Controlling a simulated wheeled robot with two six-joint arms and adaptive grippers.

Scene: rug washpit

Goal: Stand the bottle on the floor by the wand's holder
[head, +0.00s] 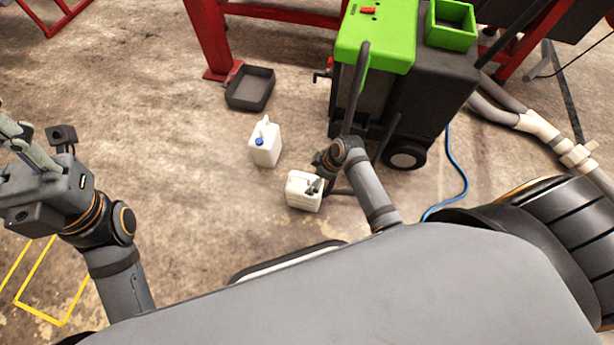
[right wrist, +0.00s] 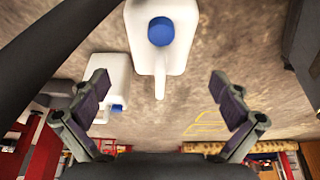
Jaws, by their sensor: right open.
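A white bottle (head: 304,191) stands on the floor beside my right gripper (head: 321,180). In the right wrist view, my right gripper (right wrist: 160,108) is open and empty, with a white bottle with a blue cap (right wrist: 162,62) just beyond and between its fingers; no contact shows. A second white bottle with a blue cap (head: 265,146) stands a little farther off, and it also shows at left in the right wrist view (right wrist: 104,86). My left gripper (head: 28,150) is raised at the left edge, away from both bottles; its opening is unclear. I cannot single out the wand's holder.
A green and black wheeled machine (head: 378,40) stands just beyond my right arm. A black tray (head: 250,88) lies near a red frame leg (head: 209,45). A blue hose (head: 456,175) runs on the floor at right. The floor left of the bottles is clear.

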